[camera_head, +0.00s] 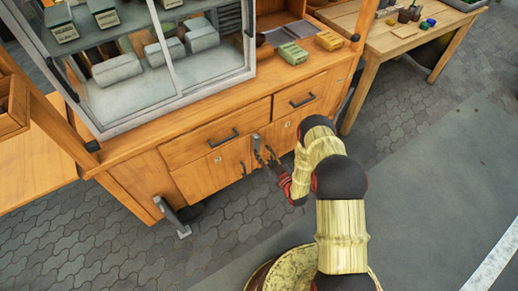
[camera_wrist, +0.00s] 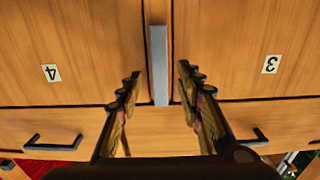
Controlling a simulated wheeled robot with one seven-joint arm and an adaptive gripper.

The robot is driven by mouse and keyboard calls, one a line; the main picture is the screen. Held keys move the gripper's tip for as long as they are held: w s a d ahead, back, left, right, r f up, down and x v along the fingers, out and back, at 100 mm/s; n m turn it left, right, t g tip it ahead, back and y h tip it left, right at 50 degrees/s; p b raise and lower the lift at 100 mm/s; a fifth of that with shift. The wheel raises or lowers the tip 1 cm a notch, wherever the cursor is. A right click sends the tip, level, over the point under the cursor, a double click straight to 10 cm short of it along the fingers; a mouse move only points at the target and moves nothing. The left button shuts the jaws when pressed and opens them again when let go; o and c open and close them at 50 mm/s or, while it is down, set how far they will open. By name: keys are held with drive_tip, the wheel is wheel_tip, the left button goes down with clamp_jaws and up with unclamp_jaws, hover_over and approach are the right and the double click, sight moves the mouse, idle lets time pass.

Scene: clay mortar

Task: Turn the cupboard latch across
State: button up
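The cupboard latch (camera_wrist: 159,65) is a grey metal bar. It stands upright along the seam between the two cupboard doors, marked 4 (camera_wrist: 70,50) and 3 (camera_wrist: 255,45) in the wrist view. In the head view the latch (camera_head: 256,143) shows as a small grey piece between the doors, just beyond my fingers. My gripper (camera_wrist: 159,82) is open, with one finger on each side of the latch and a gap on both sides. In the head view my gripper (camera_head: 268,161) is in front of the doors. Whether the fingertips reach past the bar's face is unclear.
Drawers with dark handles (camera_head: 223,138) (camera_head: 302,100) sit above the doors. A glass-fronted case (camera_head: 150,60) stands on the wooden counter. A wooden table (camera_head: 410,33) with small pots is at the upper right. Paved floor (camera_head: 225,225) in front is open.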

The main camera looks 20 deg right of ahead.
sight(258, 146)
drive_tip(key=shift+b+x, duration=0.55)
drive_tip(key=shift+x, duration=1.5)
drive_tip(key=shift+c, duration=0.2)
clamp_jaws()
